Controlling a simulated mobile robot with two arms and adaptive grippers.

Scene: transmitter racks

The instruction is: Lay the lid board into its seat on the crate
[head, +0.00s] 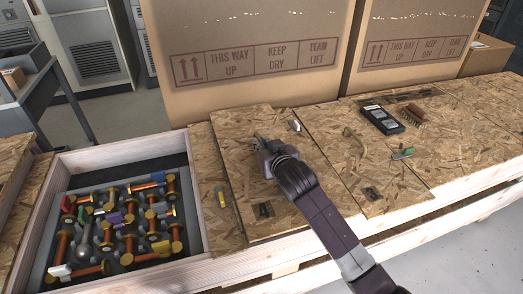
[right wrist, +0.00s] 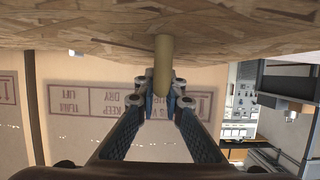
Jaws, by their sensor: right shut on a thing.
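The lid board (head: 240,175) is a pale chipboard panel right of the open crate bay. It overlaps the neighbouring chipboard surface. My right gripper (head: 262,146) is over its far half, shut on its handle. In the right wrist view the yellowish handle (right wrist: 163,65) sits between the fingertips (right wrist: 163,100), and the board's face (right wrist: 230,30) fills the top. I cannot tell whether the board is lifted or resting. The crate (head: 225,262) has a pale wooden rim, and its open bay at left holds several bolts and spools. My left gripper is out of view.
Two tall cardboard boxes (head: 245,45) (head: 415,35) stand behind. Grey floor is clear at lower right.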

